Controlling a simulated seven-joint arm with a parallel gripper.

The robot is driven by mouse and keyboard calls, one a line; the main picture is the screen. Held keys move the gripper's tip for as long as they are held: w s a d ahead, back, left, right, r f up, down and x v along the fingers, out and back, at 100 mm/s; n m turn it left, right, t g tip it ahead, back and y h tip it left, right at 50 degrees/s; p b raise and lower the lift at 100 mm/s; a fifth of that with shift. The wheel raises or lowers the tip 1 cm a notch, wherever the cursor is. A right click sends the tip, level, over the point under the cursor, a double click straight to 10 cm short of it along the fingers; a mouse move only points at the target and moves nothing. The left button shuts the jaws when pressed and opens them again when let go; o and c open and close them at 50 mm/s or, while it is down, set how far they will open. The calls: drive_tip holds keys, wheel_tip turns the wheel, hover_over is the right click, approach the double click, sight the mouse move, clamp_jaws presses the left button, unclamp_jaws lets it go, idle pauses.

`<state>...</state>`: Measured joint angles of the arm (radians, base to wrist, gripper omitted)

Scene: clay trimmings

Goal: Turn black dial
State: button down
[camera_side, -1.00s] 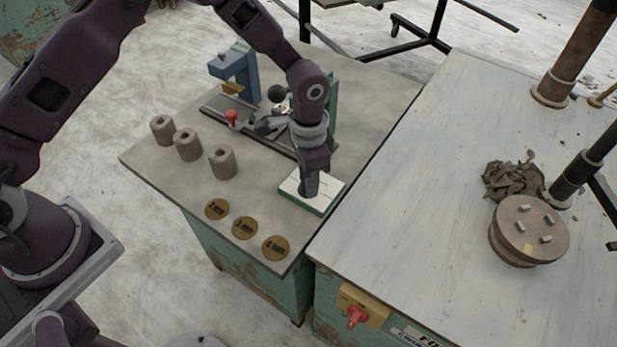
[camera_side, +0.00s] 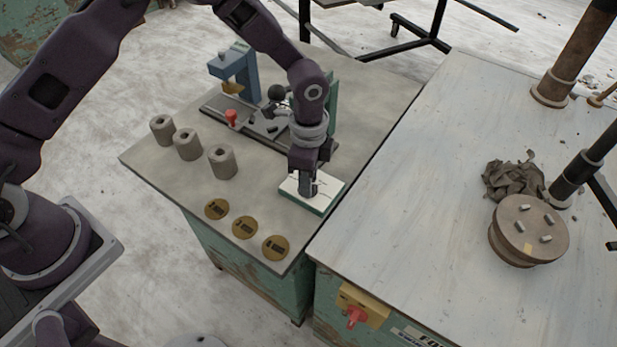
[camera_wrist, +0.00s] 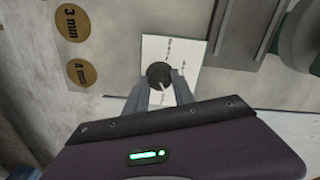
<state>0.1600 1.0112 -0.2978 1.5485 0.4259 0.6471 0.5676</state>
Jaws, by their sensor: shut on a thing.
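The black dial (camera_wrist: 158,74) is a round black knob with a light mark at its lower side, on a white face plate (camera_wrist: 152,48) with dark markings in the wrist view. In the side view the white-topped green box (camera_side: 290,187) sits near the right edge of the grey bench. My gripper (camera_wrist: 163,86) points down over the box, its two fingers shut on the dial from either side. In the side view my gripper (camera_side: 306,190) hides the dial.
Behind stands a blue press (camera_side: 243,72) on a rail with a red knob (camera_side: 231,117). A white table (camera_side: 400,210) adjoins on the right.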

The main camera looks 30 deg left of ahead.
drive_tip(key=shift+w, duration=0.1)
idle(0.3)
drive_tip(key=c, duration=1.1)
unclamp_jaws()
drive_tip(key=shift+o, duration=0.2)
